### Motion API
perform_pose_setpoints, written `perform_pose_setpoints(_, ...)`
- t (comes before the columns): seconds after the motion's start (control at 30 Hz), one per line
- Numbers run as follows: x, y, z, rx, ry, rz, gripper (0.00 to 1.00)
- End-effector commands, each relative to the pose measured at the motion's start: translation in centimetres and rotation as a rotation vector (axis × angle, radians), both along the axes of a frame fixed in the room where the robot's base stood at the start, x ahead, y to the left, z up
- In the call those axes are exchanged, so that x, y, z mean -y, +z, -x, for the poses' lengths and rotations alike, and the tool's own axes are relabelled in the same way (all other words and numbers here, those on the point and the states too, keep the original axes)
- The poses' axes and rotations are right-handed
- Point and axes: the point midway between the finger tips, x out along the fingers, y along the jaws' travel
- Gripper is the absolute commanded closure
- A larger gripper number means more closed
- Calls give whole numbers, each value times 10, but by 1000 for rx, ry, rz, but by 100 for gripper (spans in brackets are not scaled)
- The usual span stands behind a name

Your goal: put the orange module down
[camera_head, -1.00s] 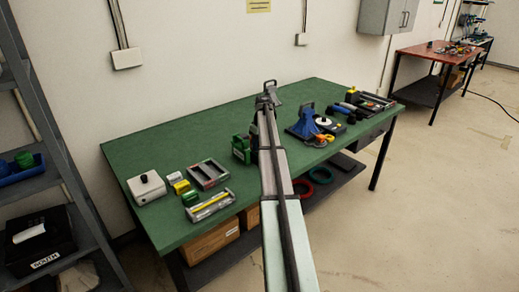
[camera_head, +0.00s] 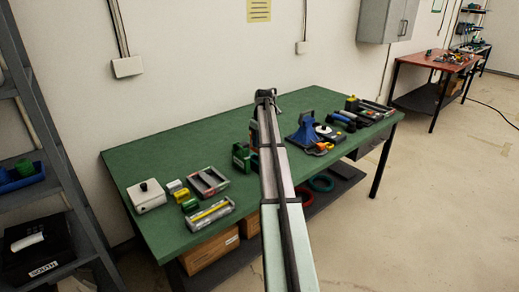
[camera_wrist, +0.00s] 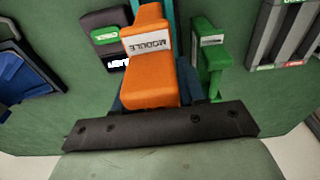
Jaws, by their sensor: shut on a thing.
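The orange module (camera_wrist: 150,75), labelled MODULE, fills the middle of the wrist view. My gripper (camera_wrist: 152,92) is shut on it, with dark blue finger parts showing at its sides. The green table top lies below; I cannot tell whether the module touches it. In the head view my arm reaches over the middle of the green table (camera_head: 180,130) and hides most of the gripper and the module.
A green part (camera_wrist: 207,55) stands close right of the module, and a dark box with a green label (camera_wrist: 105,38) lies to its left. A blue stand (camera_head: 304,132) is right of my arm. A grey open frame (camera_head: 208,182) and a white box (camera_head: 147,196) lie left.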

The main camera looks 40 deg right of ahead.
Motion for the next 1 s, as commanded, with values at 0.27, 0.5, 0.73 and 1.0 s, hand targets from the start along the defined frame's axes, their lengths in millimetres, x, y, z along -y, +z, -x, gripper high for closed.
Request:
perform_pose_setpoints(0.27,0,33,0,1,-17,1,100)
perform_pose_setpoints(0.5,-20,33,30,0,-183,0,100)
perform_pose_setpoints(0.73,-90,32,76,2,-255,0,100)
perform_pose_setpoints(1.0,-199,41,83,1,-167,1,100)
